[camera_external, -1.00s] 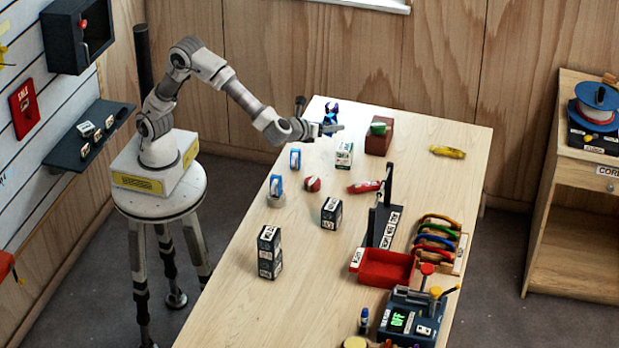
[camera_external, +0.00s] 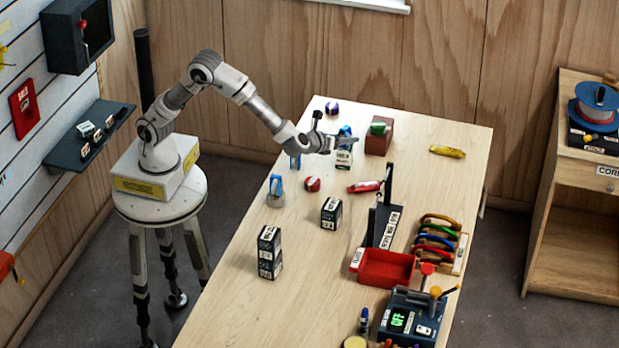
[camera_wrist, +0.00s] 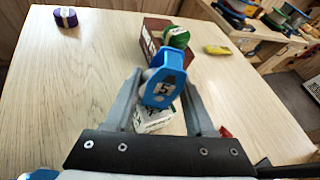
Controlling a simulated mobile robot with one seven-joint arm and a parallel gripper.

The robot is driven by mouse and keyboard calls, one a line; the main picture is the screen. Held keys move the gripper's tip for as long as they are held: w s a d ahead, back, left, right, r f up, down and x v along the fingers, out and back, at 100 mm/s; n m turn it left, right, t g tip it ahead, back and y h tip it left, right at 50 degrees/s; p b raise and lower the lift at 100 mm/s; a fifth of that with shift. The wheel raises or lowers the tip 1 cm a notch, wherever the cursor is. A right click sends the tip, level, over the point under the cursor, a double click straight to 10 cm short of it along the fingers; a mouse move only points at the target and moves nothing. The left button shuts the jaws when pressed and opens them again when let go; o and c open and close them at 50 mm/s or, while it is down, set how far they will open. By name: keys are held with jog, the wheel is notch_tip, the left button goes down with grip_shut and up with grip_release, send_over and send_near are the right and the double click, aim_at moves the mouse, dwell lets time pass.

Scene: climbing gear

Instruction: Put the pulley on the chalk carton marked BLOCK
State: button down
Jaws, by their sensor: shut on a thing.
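In the external view my gripper (camera_external: 343,141) holds the pulley (camera_external: 345,131) over a white and green carton (camera_external: 343,159). That carton also shows in the wrist view (camera_wrist: 152,122), just below the pulley and partly hidden by it. I cannot tell whether they touch. I cannot read which carton says BLOCK.
A brown block (camera_external: 378,145) with a green item on top stands close right of the gripper. Blue-topped items (camera_external: 276,186), a red ball (camera_external: 312,184) and a red item (camera_external: 364,187) lie nearby. A purple roll (camera_external: 332,108) lies at the back. The far right tabletop is mostly clear.

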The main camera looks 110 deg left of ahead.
jog(key=shift+f, duration=0.15)
jog(key=shift+c, duration=1.3)
grip_release()
